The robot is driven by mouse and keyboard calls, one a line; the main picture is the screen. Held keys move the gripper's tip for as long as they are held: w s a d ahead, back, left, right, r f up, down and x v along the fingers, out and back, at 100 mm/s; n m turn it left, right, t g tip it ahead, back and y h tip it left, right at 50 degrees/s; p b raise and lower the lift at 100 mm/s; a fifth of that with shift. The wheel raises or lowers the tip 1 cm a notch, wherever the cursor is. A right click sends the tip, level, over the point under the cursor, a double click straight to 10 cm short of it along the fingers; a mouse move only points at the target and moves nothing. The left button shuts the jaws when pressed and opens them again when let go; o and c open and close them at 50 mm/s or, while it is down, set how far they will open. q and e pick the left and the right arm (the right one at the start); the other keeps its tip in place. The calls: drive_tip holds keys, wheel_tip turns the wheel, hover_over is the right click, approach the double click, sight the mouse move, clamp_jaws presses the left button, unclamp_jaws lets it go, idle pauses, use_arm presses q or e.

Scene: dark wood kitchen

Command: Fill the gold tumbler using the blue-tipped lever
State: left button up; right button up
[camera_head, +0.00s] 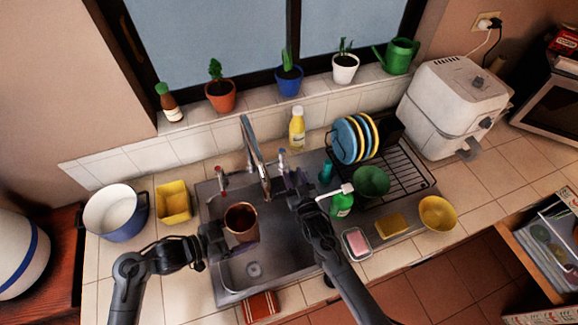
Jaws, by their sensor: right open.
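The gold tumbler (240,217), copper-toned and open at the top, is upright over the left part of the sink (228,291). My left gripper (238,238) is shut around its lower body, and the fingers partly hide it. The blue-tipped lever (282,156) stands right of the tall metal faucet (252,145). My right gripper (290,182) is open just in front of this lever, and its fingers hide the lever's lower part. I cannot tell whether they touch. The red-tipped lever (222,177) is left of the faucet. No water stream is visible.
A green soap bottle (341,204) stands close to the right of my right arm, with a green bowl (371,181) and dish rack (408,170) beyond. A yellow bottle (297,128) stands behind the faucet. A yellow container (174,202) and white-blue pot (117,212) are left of the sink.

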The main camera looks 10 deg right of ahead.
sight(289, 166)
drive_tip(key=shift+w+a, duration=0.25)
drive_tip(key=shift+w, duration=0.85)
drive_tip(key=shift+w+a, duration=0.2)
drive_tip(key=shift+w, duration=0.85)
clamp_jaws()
